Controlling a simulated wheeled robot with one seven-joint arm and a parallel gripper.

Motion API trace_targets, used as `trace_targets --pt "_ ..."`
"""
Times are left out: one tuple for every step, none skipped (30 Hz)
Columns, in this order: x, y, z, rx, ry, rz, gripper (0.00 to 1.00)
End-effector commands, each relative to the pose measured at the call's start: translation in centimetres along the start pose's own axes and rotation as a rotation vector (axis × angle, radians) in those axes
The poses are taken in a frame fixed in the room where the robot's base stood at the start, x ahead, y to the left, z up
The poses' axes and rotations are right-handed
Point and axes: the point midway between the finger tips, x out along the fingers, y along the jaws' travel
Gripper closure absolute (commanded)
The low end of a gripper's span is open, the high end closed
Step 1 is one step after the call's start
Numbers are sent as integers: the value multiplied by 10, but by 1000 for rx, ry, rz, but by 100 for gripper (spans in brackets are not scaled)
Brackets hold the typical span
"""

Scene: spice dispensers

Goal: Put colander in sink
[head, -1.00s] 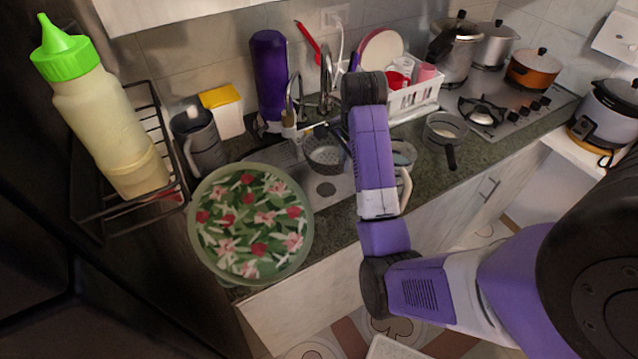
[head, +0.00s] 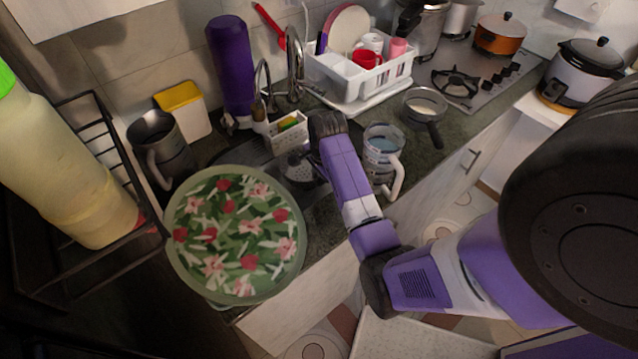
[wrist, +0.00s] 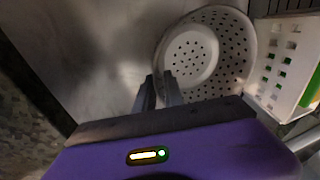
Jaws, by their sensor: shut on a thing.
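The colander (wrist: 222,60) is a grey-white perforated bowl, seen from above in the wrist view over the steel sink (wrist: 95,50). In the head view the colander (head: 298,168) shows partly, between the flowered lid and my arm. My gripper (wrist: 160,90) is shut on the colander's rim at its near left side. Whether the colander's base touches the sink floor cannot be told. My fingers are hidden behind my arm in the head view.
A white perforated caddy (wrist: 285,65) stands close to the colander's right. A flowered round lid (head: 238,237) is at the front left, a glass pitcher (head: 383,150) right of my arm. The faucet (head: 293,70) and dish rack (head: 360,72) are behind.

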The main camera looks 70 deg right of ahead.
Motion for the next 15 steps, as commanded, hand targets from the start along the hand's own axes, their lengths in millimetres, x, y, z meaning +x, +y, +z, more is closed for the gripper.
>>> trace_targets --pt "6 3 1 0 -1 3 100" --pt "10 4 1 0 -1 4 100" --pt "16 5 1 0 -1 4 100" --pt "20 6 2 0 -1 4 100" --pt "24 6 2 0 -1 4 100" --pt "28 7 2 0 -1 4 100" --pt "30 8 3 0 -1 3 100" --pt "32 8 3 0 0 2 100" --pt "34 8 3 0 0 2 100" --pt "34 8 3 0 0 1 100" --pt "34 8 3 0 0 1 100" --pt "34 8 3 0 0 1 100" --pt "34 8 3 0 0 1 100" --pt "34 8 3 0 0 1 100" --pt "34 8 3 0 0 1 100"
